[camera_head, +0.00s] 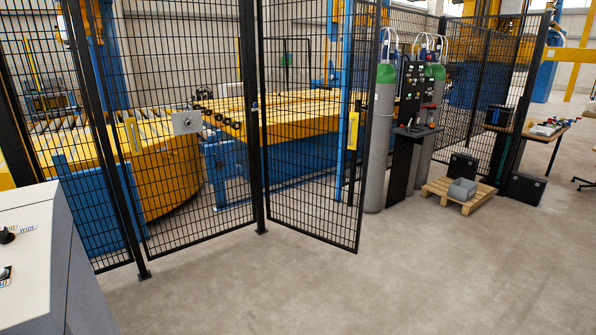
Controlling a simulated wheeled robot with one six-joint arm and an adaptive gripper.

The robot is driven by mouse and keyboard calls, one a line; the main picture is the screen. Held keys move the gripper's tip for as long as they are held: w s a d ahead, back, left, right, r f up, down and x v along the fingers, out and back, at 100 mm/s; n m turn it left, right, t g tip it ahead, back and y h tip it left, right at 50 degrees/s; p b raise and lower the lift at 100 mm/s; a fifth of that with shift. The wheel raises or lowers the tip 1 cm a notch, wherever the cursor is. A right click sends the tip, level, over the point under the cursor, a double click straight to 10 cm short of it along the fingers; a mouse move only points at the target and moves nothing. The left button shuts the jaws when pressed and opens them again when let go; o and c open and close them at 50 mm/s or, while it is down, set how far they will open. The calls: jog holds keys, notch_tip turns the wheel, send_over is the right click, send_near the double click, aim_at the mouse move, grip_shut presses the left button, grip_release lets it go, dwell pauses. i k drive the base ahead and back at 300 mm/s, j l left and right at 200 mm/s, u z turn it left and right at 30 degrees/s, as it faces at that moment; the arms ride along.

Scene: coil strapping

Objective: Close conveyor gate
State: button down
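A black mesh gate panel (310,150) stands in the middle of the head view. Its left edge is at a black post (250,100), and its free right edge is angled out toward me over the floor, so it looks swung open. A yellow handle (353,130) is on its free edge. To its left, another mesh panel (200,190) with a yellow handle (131,135) and a grey lock plate (186,122) lies in line with the fence and looks shut. My gripper is not in view.
A grey control console (35,250) is close at the lower left. Gas cylinders (380,140) and a black panel stand (405,150) are right of the open panel. A wooden pallet (458,195) and a workbench (540,132) are farther right. The front floor is clear.

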aim_at(353, 117)
jog(key=i, duration=2.1)
jog(key=i+u, duration=0.1)
jog(key=i, duration=0.6)
jog(key=i+l+u, duration=0.1)
jog(key=i, duration=0.6)
jog(key=i+l+u, duration=0.1)
jog(key=i+l, duration=0.15)
jog(key=i, duration=0.45)
